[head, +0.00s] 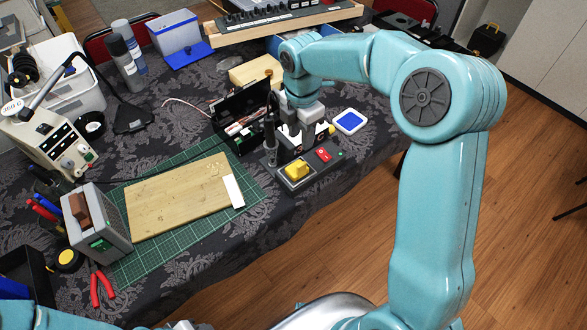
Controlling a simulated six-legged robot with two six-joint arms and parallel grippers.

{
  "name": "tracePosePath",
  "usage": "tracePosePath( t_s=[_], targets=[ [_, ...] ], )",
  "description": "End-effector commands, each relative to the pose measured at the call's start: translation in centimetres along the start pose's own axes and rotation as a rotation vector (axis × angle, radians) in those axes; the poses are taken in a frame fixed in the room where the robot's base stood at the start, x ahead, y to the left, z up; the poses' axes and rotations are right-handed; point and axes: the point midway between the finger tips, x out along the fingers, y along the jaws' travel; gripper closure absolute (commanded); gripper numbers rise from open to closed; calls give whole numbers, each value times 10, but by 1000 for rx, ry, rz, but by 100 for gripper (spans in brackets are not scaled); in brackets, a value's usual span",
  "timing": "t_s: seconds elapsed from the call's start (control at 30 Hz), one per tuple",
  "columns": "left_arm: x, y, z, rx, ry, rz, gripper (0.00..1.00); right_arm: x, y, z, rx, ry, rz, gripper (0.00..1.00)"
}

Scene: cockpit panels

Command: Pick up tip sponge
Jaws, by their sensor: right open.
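A small yellow block, which looks like the tip sponge (297,170), sits in a square recess at the near end of a dark stand (280,184) by the table's front edge. My right gripper (299,146) points down just behind the yellow block, over the far part of the stand. Its jaws are open, and I see nothing held between them. The gripper hides part of the stand. My left arm shows only at the bottom left edge; its gripper's fingers are out of the picture.
A red switch (323,154) is on the stand, right of the yellow block. A black open box (240,112) stands close behind. A blue pad (349,121) lies to the right. A wooden board (175,197) on a green mat (125,264) lies left.

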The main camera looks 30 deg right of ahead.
Motion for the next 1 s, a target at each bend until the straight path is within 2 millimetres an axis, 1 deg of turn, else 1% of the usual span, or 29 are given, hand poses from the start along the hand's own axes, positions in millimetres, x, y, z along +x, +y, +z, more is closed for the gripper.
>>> tracePosePath(
  t_s=[0.03, 0.1, 0.2, 0.3, 0.47, 0.57, 0.7, 0.8, 1.0],
  targets=[
    [0, 0, 0, 1, 0, 0, 57, 13, -2, 1, 1, 1, -4, 60],
    [-1, 0, 0, 0, 0, 0, 57, 30, -3, 2, 1, 1, -5, 60],
    [-1, 0, 0, 0, 0, 0, 57, 50, -3, 2, 2, 2, -3, 60],
    [-2, 0, 0, 0, 0, 0, 57, 64, -2, 3, 3, 1, 0, 60],
    [-3, 1, 0, 0, 0, 0, 57, 75, -1, 2, 3, 0, 1, 60],
    [-6, 2, 0, 0, 0, 0, 57, 88, 0, 3, 4, 2, -2, 60],
    [-10, 3, 0, 0, 0, 0, 57, 112, 2, 3, 3, 2, -2, 60],
    [-10, 4, 0, 0, 0, 0, 57, 122, 3, 3, 4, 1, 0, 60],
    [-10, 4, 0, 0, 0, 0, 57, 125, 4, 3, 3, 0, 3, 60]
  ],
)
